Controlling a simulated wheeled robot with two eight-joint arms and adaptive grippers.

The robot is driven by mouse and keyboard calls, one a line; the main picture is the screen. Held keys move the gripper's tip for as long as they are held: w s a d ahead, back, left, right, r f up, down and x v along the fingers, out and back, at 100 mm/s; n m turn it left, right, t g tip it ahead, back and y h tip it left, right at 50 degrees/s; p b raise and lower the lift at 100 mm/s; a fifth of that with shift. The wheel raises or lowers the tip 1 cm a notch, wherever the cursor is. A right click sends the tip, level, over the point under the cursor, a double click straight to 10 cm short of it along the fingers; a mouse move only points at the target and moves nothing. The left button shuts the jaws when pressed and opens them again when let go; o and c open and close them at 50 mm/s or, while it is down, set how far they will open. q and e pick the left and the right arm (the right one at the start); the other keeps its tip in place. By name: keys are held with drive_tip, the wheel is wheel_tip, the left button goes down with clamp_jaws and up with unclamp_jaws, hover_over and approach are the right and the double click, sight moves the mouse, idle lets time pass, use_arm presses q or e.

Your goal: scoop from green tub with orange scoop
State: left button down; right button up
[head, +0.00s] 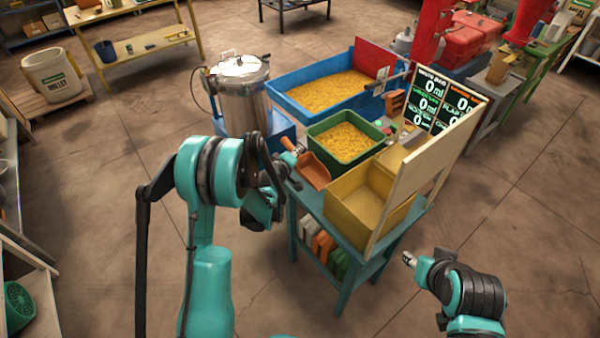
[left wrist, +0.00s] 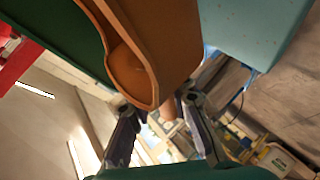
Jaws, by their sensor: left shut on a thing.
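The orange scoop (head: 312,172) is beside the near-left side of the green tub (head: 364,157), outside it. The tub holds yellow grain. My left gripper (head: 283,165) is shut on the scoop's handle, partly hidden by my arm in the head view. In the left wrist view the scoop (left wrist: 165,45) extends away from the fingers (left wrist: 160,116), close to a dark green wall (left wrist: 45,35) that looks like the tub. I cannot tell whether they touch. My right gripper (head: 408,258) is at the lower right, away from the table; its fingers do not show clearly.
A yellow box (head: 345,207) stands right of the scoop on the teal table (head: 312,205), with an upright board (head: 425,180) beside it. A blue bin (head: 290,103) of grain and a steel pot (head: 245,95) stand behind. A screen (head: 440,100) stands at the back right.

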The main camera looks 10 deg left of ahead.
use_arm(q)
wheel_tip(320, 180, down, 6)
drive_tip(key=shift+r+b, duration=0.15)
drive_tip(key=shift+b, duration=0.95)
drive_tip(key=shift+r, duration=0.1)
drive_tip(key=c, duration=1.4)
unclamp_jaws()
drive_tip(key=shift+f, duration=0.2)
drive_tip(key=shift+o, duration=0.2)
